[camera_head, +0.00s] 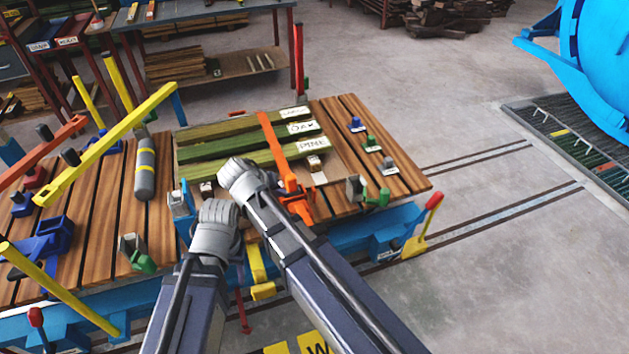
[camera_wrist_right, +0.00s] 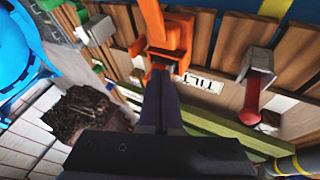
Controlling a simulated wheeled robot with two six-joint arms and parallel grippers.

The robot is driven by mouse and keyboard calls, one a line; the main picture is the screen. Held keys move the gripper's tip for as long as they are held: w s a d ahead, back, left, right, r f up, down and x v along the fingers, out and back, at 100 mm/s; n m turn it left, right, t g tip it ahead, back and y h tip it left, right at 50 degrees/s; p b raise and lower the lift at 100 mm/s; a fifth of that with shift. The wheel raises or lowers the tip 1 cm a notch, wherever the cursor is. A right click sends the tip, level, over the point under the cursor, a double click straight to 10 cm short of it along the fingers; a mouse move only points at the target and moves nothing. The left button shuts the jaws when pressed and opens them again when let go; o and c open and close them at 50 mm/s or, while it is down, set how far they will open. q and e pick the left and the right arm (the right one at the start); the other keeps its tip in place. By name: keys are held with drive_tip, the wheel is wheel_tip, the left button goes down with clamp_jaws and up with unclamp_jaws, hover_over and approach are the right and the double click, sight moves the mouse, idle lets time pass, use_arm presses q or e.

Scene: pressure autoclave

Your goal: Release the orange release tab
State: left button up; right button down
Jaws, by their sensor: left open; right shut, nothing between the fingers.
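An orange strap (camera_head: 272,135) crosses stacked wooden boards on the cart and ends in an orange buckle (camera_head: 298,205) at the near edge. In the right wrist view, the orange buckle (camera_wrist_right: 172,38) is just ahead of my right gripper (camera_wrist_right: 166,74). Its dark fingers are shut with nothing between them, and their tips are at or very near the buckle's lower opening. I cannot tell whether they touch. The release tab is not clearly distinct from the buckle. In the head view, my forearms hide the right fingers, and my left gripper's fingers do not show.
Boards labelled OAK and PINE (camera_head: 312,146) lie in the cart's bed. A TILT label (camera_wrist_right: 207,82) and a red-handled lever (camera_wrist_right: 252,105) are beside the buckle. A yellow bar (camera_head: 110,140) and a grey cylinder (camera_head: 145,170) are left. Open floor lies right.

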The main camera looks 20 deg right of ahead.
sight(302, 199)
use_arm(q)
drive_tip(key=shift+w+d, duration=0.25)
drive_tip(key=shift+d, duration=0.05)
use_arm(e)
drive_tip(key=shift+w+d+r, duration=0.15)
drive_tip(key=shift+w+r, duration=0.05)
drive_tip(key=shift+w, duration=0.2)
drive_tip(key=shift+d+f, duration=0.1)
drive_tip(key=shift+f, duration=0.05)
drive_tip(key=b+x, duration=0.8)
drive_tip(key=x, duration=0.2)
drive_tip(key=d, duration=0.2)
drive_tip(key=shift+d, duration=0.4)
use_arm(q)
wheel_tip(302, 199, down, 8)
use_arm(e)
drive_tip(key=shift+w+d, duration=0.1)
drive_tip(key=shift+d, duration=0.45)
use_arm(q)
drive_tip(key=shift+r, duration=0.15)
use_arm(e)
drive_tip(key=shift+r, duration=0.25)
